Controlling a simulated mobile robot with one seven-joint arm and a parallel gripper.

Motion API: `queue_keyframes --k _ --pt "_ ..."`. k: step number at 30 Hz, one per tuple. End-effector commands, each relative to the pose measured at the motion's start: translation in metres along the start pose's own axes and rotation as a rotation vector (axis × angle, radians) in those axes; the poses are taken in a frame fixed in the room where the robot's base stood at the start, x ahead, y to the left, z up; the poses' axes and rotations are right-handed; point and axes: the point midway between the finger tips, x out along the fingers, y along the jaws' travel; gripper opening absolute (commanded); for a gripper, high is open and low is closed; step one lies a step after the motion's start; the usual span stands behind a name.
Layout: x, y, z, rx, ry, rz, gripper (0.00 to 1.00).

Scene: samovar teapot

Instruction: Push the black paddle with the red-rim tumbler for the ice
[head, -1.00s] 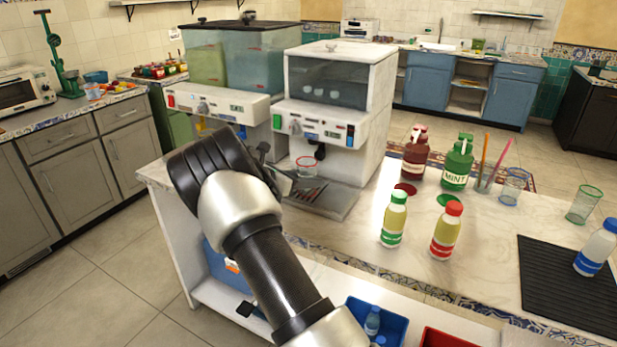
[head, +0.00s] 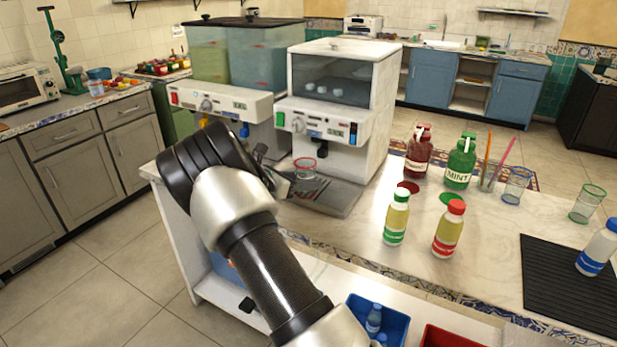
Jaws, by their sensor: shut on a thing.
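The red-rim tumbler (head: 305,169) is clear glass and upright, in front of the ice machine (head: 345,85) and above its drip tray (head: 340,203). The black paddle (head: 320,149) shows under the machine's front panel, just behind and right of the tumbler's rim. I see a small gap between them in the picture, but cannot judge the depth. My gripper (head: 288,183) is shut on the tumbler from the left. My own wrist hides part of the fingers.
A second dispenser (head: 225,95) with green and blue tanks stands left. Right on the counter (head: 475,225) are two yellow bottles (head: 447,230), a red syrup bottle (head: 418,155), a mint bottle (head: 460,163), more tumblers (head: 588,204) and a black mat (head: 575,285).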

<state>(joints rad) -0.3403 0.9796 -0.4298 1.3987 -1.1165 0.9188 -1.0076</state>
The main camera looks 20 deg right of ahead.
Motion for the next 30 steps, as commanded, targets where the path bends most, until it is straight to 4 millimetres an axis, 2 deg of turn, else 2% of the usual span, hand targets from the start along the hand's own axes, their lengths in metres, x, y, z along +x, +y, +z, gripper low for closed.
queue_keyframes --k 18,30 --pt "-0.062 -0.024 -0.026 -0.001 0.0 0.0 0.2" --pt "-0.066 -0.026 -0.029 0.001 0.0 0.0 0.2"
